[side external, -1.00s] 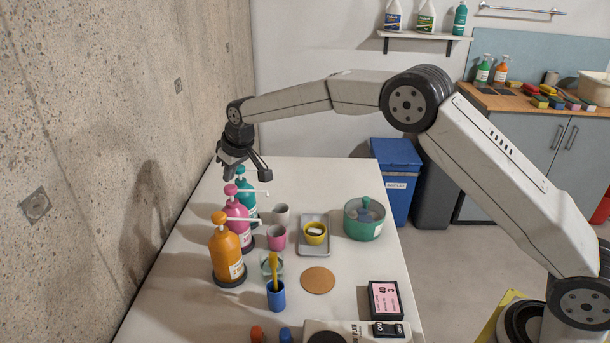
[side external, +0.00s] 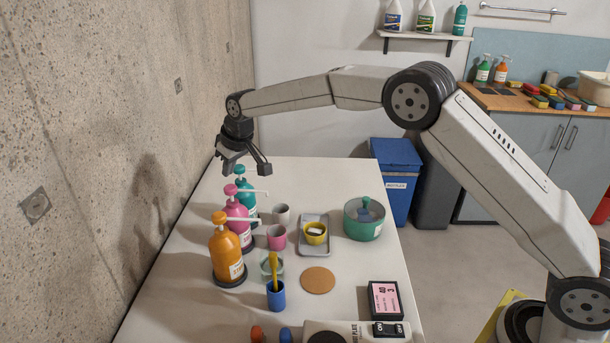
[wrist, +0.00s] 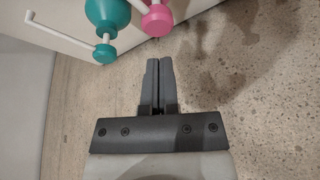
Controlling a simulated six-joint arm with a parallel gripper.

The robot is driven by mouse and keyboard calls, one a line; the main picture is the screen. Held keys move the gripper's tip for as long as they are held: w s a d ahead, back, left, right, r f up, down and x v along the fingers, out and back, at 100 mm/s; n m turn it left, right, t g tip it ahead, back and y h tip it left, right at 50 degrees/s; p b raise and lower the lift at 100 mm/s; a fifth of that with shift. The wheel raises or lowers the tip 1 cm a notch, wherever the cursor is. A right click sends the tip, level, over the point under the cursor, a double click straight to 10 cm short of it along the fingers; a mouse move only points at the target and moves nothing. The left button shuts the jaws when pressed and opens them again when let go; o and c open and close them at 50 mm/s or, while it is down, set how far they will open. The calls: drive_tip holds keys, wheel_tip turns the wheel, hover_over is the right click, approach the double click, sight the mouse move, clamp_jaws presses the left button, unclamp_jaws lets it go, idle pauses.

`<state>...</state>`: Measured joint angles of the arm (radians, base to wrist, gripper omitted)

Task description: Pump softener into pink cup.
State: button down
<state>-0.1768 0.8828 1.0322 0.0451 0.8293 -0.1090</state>
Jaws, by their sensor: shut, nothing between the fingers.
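Three pump bottles stand in a row along the wall side of the table: a teal one (side external: 246,207), a pink one (side external: 237,212) and an orange one (side external: 228,254). I cannot read which holds softener. The pink cup (side external: 277,237) stands upright beside the pink bottle, near its nozzle. My gripper (side external: 229,165) is shut and empty, above and slightly behind the teal bottle. In the wrist view, its closed fingers (wrist: 158,62) point toward the wall, apart from the teal pump head (wrist: 105,53) and the pink pump head (wrist: 157,20).
A blue cup (side external: 276,297) and a cork disc (side external: 318,280) are nearer. The concrete wall (side external: 110,150) bounds the left.

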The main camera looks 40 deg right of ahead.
drive_tip(key=shift+r, duration=2.4)
drive_tip(key=shift+s+d, duration=0.1)
drive_tip(key=s+d+f+m, duration=0.1)
drive_tip(key=s+d+f, duration=0.2)
drive_tip(key=s, duration=0.9)
drive_tip(key=s+d+f+m+g, duration=0.1)
drive_tip(key=s+d+f, duration=0.2)
drive_tip(key=s, duration=0.9)
drive_tip(key=s+d+f+m+h, duration=0.1)
drive_tip(key=s+d+f, duration=0.3)
drive_tip(key=s, duration=0.9)
drive_tip(key=shift+d+g, duration=0.4)
drive_tip(key=shift+d, duration=0.65)
drive_tip(key=shift+f, duration=0.1)
